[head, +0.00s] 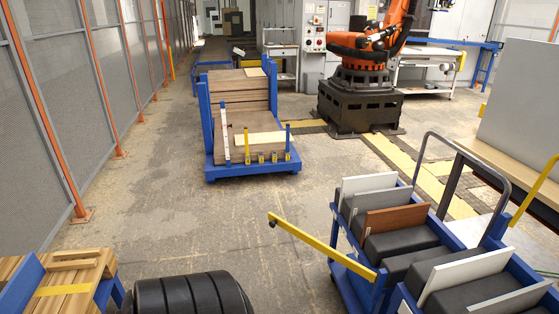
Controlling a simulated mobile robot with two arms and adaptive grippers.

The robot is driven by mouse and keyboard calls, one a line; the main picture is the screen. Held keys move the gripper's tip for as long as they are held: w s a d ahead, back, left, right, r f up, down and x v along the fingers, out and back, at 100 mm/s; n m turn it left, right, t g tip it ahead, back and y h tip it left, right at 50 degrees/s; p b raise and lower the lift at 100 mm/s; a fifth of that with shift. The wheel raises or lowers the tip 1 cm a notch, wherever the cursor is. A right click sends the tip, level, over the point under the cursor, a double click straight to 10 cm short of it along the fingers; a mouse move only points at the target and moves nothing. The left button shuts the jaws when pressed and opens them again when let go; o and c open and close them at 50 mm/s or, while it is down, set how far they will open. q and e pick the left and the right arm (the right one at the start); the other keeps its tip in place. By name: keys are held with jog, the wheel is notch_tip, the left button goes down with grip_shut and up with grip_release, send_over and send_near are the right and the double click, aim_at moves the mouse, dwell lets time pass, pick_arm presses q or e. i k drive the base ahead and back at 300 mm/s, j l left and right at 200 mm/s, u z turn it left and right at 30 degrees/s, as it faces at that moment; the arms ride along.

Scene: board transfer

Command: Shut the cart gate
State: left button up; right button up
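The cart (340,262) has a blue frame and stands at the lower right in the head view. It holds dark grey blocks with upright boards between them, including a white board (368,183), a brown board (397,218) and another white board (464,271). The cart gate (322,246) is a yellow bar. It sticks out from a blue post at the cart's front, out over the floor to the upper left, and stands open. Its free end has a small dark fitting. Neither of my grippers is in view.
A blue cart (252,170) with stacked brown boards stands further back. Wooden pieces (75,275) lie at the lower left, beside a black ribbed tyre-like object (192,294). An orange robot arm (385,40) stands behind. The floor (215,225) left of the gate is clear.

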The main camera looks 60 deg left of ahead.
aim_at(362, 271)
jog(key=u, duration=1.7)
